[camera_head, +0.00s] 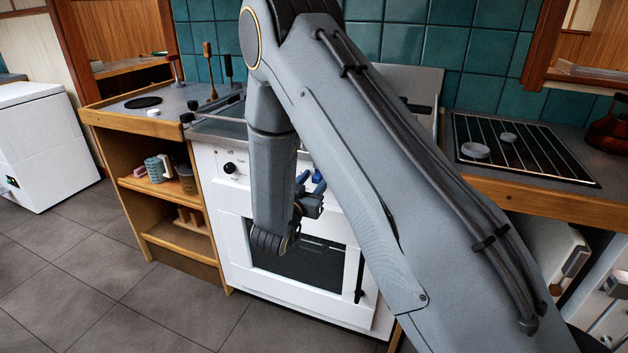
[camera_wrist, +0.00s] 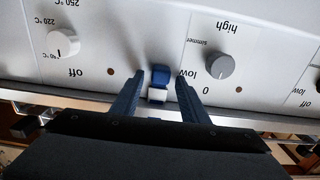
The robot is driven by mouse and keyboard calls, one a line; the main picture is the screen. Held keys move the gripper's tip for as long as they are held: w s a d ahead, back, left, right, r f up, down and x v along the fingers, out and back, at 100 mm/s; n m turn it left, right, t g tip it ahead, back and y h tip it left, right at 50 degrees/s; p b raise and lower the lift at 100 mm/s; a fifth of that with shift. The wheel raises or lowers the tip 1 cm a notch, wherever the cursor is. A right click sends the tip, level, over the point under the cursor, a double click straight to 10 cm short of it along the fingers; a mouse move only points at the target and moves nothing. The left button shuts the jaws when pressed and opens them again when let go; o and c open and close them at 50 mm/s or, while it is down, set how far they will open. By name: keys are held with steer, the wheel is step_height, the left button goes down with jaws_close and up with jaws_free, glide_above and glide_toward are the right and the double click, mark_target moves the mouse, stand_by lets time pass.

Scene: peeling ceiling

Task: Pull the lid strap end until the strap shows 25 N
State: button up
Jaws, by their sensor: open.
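In the wrist view my gripper (camera_wrist: 160,76) is open, its two dark blue fingers pointing at the white front panel of the stove. A small dark blue piece with a white block (camera_wrist: 157,95) shows between the fingers, with a gap on each side. It looks like the strap end, but I cannot tell for sure. No force reading is legible. In the head view my gripper (camera_head: 314,184) is in front of the white stove (camera_head: 232,225), partly hidden by my arm. The lid and most of the strap cannot be made out.
The stove panel has a grey knob (camera_wrist: 220,65) and a white knob (camera_wrist: 63,43) either side of my fingers. A wooden shelf unit (camera_head: 160,185) with cups stands left of the stove. A counter with a grill rack (camera_head: 520,150) is at right. The floor at left is clear.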

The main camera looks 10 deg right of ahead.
jaws_close()
step_height(320, 180, down, 4)
steer(key=shift+r+b, duration=0.2)
steer(key=shift+b, duration=0.65)
jaws_free()
steer(key=v, duration=0.8)
steer(key=shift+b, duration=0.35)
steer(key=shift+w, duration=0.15)
